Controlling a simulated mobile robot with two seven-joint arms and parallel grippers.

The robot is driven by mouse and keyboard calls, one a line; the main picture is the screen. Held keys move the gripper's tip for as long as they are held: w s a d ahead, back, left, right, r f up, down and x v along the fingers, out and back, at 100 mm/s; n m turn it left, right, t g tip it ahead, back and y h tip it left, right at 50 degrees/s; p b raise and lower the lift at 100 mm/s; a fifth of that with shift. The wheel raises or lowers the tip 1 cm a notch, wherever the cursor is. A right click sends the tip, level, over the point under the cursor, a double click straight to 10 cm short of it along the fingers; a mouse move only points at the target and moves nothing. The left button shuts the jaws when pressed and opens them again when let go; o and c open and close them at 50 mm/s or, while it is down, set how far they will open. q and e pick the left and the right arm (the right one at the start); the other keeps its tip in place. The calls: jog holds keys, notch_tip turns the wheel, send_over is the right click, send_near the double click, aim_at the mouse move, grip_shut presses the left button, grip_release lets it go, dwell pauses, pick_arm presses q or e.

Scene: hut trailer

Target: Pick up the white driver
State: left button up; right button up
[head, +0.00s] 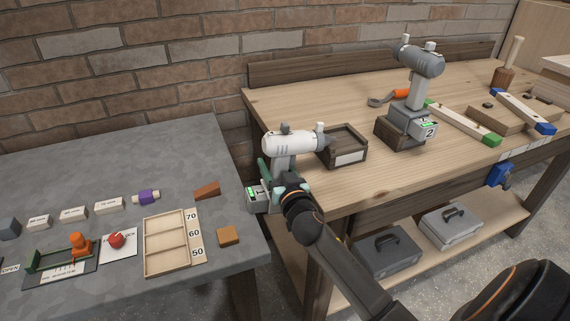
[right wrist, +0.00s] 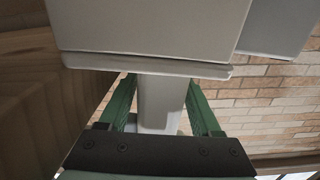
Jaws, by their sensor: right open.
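The white driver (head: 288,142) stands upright at the wooden workbench's near left edge, its grey nose pointing right. Its base carries a green-lit label (head: 256,195). My right gripper (head: 284,176) is at the driver's handle, below the white body, and hides part of the handle and base. In the right wrist view, its green fingers (right wrist: 160,95) stand open on both sides of the pale handle (right wrist: 159,112), with gaps visible. The driver's body (right wrist: 150,35) fills the top of that view. My left gripper is not in view.
A grey driver (head: 420,62) stands in a wooden holder (head: 392,131) farther right. An open wooden box (head: 347,157) sits just right of the white driver's nose. The grey table (head: 100,165) at left holds a divided tray (head: 150,245) and small blocks. Toolboxes (head: 388,254) lie on the lower shelf.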

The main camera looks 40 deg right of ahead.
grip_shut()
dwell(0.6)
dwell(0.8)
jog(key=shift+w+r, duration=0.1)
jog(key=shift+r, duration=0.1)
